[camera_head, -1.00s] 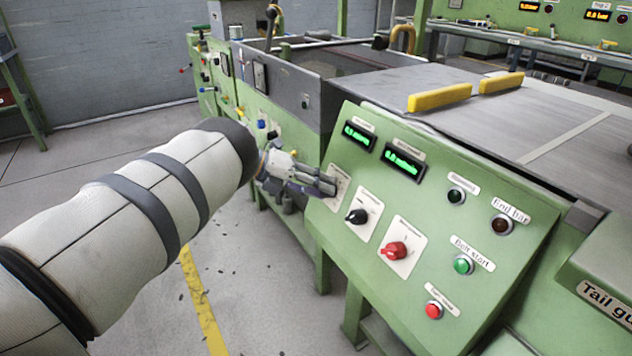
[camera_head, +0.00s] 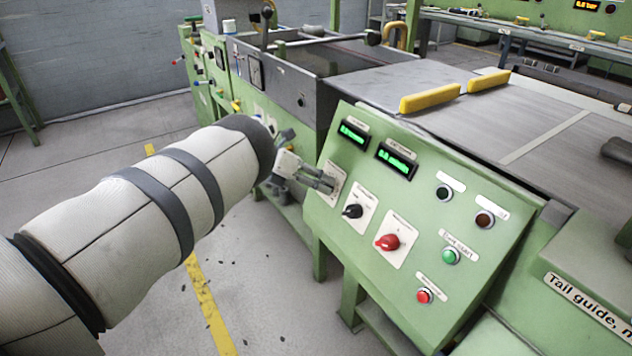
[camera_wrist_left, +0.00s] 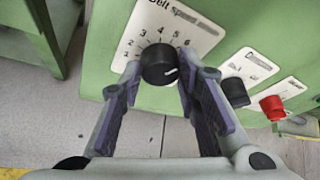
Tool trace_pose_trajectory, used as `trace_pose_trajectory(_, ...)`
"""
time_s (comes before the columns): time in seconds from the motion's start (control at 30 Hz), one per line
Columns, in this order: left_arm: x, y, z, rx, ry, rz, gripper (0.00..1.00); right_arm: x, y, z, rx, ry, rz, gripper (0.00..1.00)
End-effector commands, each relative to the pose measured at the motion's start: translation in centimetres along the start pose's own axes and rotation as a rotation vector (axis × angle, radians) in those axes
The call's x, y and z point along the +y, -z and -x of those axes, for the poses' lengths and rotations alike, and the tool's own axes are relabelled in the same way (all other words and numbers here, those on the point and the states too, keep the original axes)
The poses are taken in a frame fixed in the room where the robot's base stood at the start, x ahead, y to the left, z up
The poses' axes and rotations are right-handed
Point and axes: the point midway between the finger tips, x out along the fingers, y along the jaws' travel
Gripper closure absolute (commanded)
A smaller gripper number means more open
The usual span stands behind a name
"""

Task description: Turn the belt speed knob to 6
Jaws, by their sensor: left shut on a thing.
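The black belt speed knob (camera_wrist_left: 159,65) sits on its white numbered plate (camera_wrist_left: 172,20) in the left wrist view. Its white mark is on the right side of its face; I cannot tell exactly which number it points to. My left gripper (camera_wrist_left: 160,88) has one finger on each side of the knob and is shut on it. In the head view my left gripper (camera_head: 328,184) is at the left edge of the green sloped panel (camera_head: 330,220). It covers the knob there, and only part of the plate shows. My right gripper is not in view.
Right of the gripper are another black knob (camera_head: 353,211) and a red knob (camera_head: 388,242). Green displays (camera_head: 396,161) are above, and several lamps and buttons are farther right. A large green machine (camera_head: 262,120) stands behind the gripper.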

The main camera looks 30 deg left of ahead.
Motion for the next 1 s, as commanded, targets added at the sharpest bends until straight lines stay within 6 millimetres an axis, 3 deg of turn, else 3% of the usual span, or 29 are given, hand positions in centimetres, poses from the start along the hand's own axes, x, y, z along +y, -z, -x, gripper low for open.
trace_pose_trajectory(0.33, 0.0, -0.2, 0.1, -0.006, -0.001, -0.002, 0.98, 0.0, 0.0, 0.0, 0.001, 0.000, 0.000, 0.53)
trace_pose_trajectory(0.37, -0.1, -0.2, 0.1, -0.006, -0.001, -0.002, 0.63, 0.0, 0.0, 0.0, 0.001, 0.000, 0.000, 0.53)
trace_pose_trajectory(0.43, 0.0, -0.2, 0.1, -0.005, -0.001, -0.002, 0.50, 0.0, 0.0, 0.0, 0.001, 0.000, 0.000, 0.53)
trace_pose_trajectory(0.77, 0.0, -0.1, 0.4, -0.003, -0.002, -0.001, 0.50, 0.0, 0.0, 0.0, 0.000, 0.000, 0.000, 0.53)
trace_pose_trajectory(0.87, 0.0, -0.2, 2.3, -0.004, -0.004, 0.001, 0.50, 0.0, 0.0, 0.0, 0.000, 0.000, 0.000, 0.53)
trace_pose_trajectory(1.0, 0.0, -0.2, 6.2, -0.006, -0.004, 0.001, 0.50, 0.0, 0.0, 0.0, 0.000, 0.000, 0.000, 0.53)
